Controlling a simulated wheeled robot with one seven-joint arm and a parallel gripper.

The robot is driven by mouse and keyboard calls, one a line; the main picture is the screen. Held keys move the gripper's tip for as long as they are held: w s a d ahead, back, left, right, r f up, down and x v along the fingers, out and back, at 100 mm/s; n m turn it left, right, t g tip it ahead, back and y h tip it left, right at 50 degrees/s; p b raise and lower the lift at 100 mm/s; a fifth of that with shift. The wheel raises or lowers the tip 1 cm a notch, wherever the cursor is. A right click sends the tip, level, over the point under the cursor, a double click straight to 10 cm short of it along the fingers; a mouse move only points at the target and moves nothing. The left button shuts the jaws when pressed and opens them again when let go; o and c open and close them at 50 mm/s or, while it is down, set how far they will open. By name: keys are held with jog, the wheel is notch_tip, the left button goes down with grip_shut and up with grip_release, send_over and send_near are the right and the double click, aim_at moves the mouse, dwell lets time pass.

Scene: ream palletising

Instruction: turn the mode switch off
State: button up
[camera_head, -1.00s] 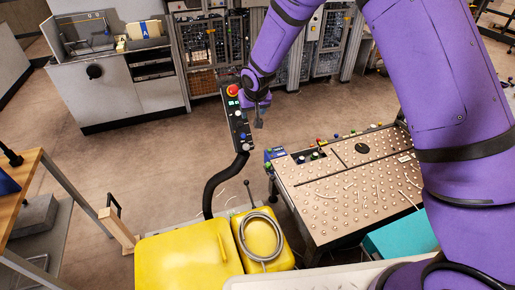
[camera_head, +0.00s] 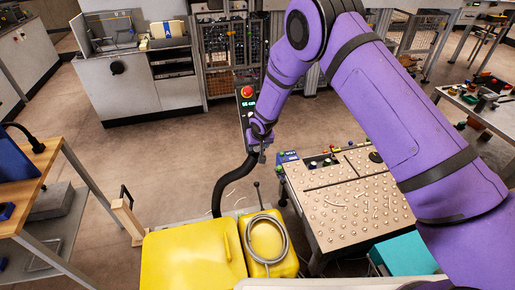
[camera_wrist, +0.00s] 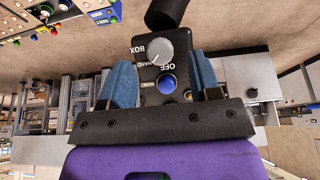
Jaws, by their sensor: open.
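The mode switch (camera_wrist: 158,52) is a round grey knob on the dark control box (camera_wrist: 146,70), with the words BOX, HAND and OFF printed around it. Its pointer direction is too small to tell surely. A blue button (camera_wrist: 167,84) sits beside the knob. My gripper (camera_wrist: 163,76) is open, with one blue finger on either side of the box in the wrist view; whether they touch it I cannot tell. In the head view the upright box (camera_head: 246,108) has a red button on top, and my gripper (camera_head: 261,150) covers its lower part, hiding the knob.
A black hose (camera_head: 228,185) curves down from the box. Yellow bins (camera_head: 195,262) stand below it, one with a grey cable coil. A studded table (camera_head: 350,205) with small buttons stands to the right. A wooden bench (camera_head: 35,190) is at left. Open floor lies behind.

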aim_at(257, 148)
jog(key=shift+x, duration=1.6)
jog(key=c, duration=0.9)
jog(key=n, duration=0.1)
jog(key=n+h, duration=0.1)
jog(key=n, duration=0.1)
jog(key=shift+a+t+h, duration=0.2)
jog(key=shift+t+h, duration=0.1)
jog(key=shift+t, duration=0.1)
jog(key=n+h, duration=0.1)
jog(key=n, duration=0.1)
jog(key=n+t, duration=0.1)
jog(key=n, duration=0.1)
jog(key=shift+t+h, duration=0.3)
jog(key=shift+h, duration=0.1)
jog(key=o, duration=0.9)
